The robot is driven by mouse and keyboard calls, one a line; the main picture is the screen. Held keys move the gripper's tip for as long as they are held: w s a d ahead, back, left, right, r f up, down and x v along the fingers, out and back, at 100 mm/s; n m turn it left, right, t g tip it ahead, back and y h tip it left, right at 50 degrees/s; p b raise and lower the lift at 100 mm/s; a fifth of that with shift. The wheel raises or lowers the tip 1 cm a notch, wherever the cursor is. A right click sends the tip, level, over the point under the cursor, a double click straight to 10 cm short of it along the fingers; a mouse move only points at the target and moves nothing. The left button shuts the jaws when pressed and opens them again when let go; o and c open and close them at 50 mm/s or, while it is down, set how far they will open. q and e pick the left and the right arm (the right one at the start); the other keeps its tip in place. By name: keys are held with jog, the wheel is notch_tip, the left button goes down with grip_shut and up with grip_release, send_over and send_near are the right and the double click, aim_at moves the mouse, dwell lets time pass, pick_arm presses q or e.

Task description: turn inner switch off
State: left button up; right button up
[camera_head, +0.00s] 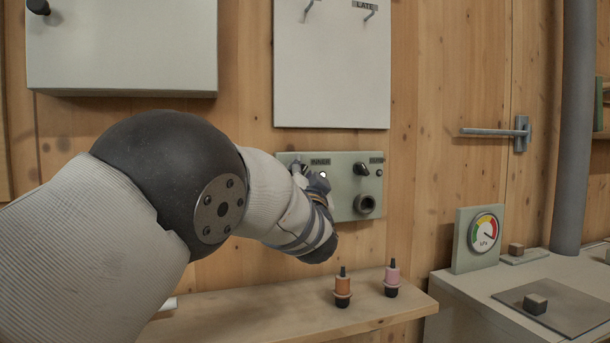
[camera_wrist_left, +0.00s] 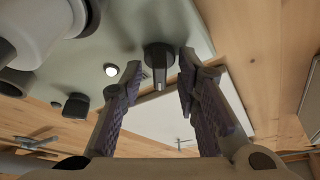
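A grey-green control panel (camera_head: 341,208) hangs on the wooden wall, with the label INNER (camera_head: 320,161) at its upper left. My left gripper (camera_head: 303,171) is at that end and largely covers the inner switch. In the left wrist view, the black inner switch knob (camera_wrist_left: 158,58) lies between the spread fingers of my left gripper (camera_wrist_left: 161,78), with gaps at both sides. A white lamp (camera_head: 323,175) beside the switch looks lit; it also shows in the wrist view (camera_wrist_left: 111,70). My right gripper is out of view.
A second black knob (camera_head: 361,168) and a round socket (camera_head: 365,204) are on the panel's right half. Below, a wooden shelf (camera_head: 240,318) holds an orange bottle (camera_head: 342,287) and a pink bottle (camera_head: 392,279). A pressure gauge (camera_head: 485,233) stands at right.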

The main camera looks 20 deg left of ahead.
pick_arm(q)
grip_shut()
